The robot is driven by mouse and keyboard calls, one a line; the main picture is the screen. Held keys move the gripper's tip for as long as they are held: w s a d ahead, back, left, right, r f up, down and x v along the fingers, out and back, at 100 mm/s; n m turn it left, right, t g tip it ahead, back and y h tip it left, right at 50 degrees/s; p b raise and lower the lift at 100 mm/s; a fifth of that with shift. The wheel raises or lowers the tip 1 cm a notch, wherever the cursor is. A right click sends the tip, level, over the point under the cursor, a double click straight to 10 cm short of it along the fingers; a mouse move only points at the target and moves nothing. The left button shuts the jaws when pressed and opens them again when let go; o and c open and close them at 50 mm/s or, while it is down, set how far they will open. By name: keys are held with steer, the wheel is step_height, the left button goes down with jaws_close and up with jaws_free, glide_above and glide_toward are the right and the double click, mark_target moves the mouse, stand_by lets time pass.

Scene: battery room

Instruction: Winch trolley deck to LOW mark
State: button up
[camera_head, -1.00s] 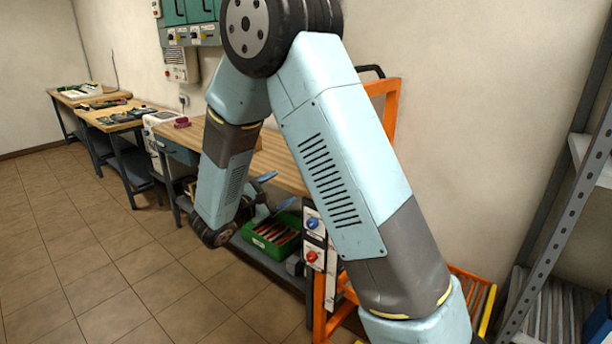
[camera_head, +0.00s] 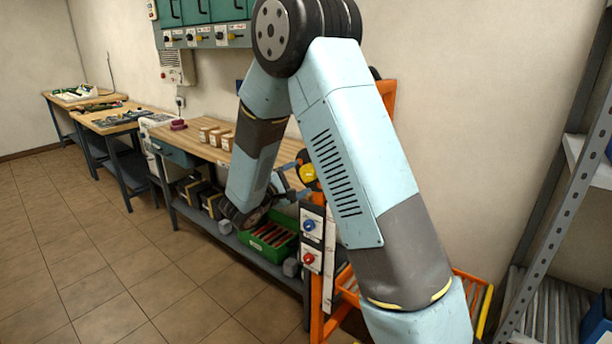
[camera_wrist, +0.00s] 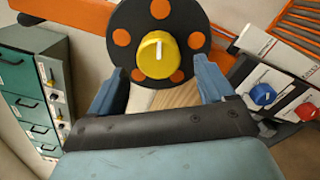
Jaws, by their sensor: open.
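The orange trolley frame (camera_head: 387,92) stands right of the workbench, partly hidden by my arm. A black disc with orange spots (camera_wrist: 122,38) carries a yellow knob (camera_wrist: 157,55) with a white line; the knob also shows in the head view (camera_head: 307,173). My gripper (camera_wrist: 158,72) is open, its blue fingers apart on either side of the knob in the wrist view. I cannot tell whether they touch it. An orange-edged slatted deck (camera_head: 468,292) shows low behind my arm. No LOW mark is legible.
Blue (camera_head: 309,225) and red (camera_head: 308,258) knobs sit on white panels below the disc. The workbench (camera_head: 195,146) holds small boxes; a green crate (camera_head: 268,240) is on its lower shelf. A metal rack (camera_head: 560,215) stands right. The floor at left is clear.

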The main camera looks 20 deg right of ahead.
mark_target(305, 176)
steer(key=shift+x, duration=2.2)
steer(key=shift+c, duration=0.4)
steer(key=c, duration=0.9)
steer(key=shift+f, duration=0.1)
steer(key=shift+n, duration=0.3)
steer(key=n, duration=0.4)
steer(key=shift+s+f+n, duration=0.1)
steer(key=shift+s+n, duration=0.05)
steer(key=shift+n, duration=0.15)
steer(key=n, duration=0.5)
steer(key=shift+n, duration=0.3)
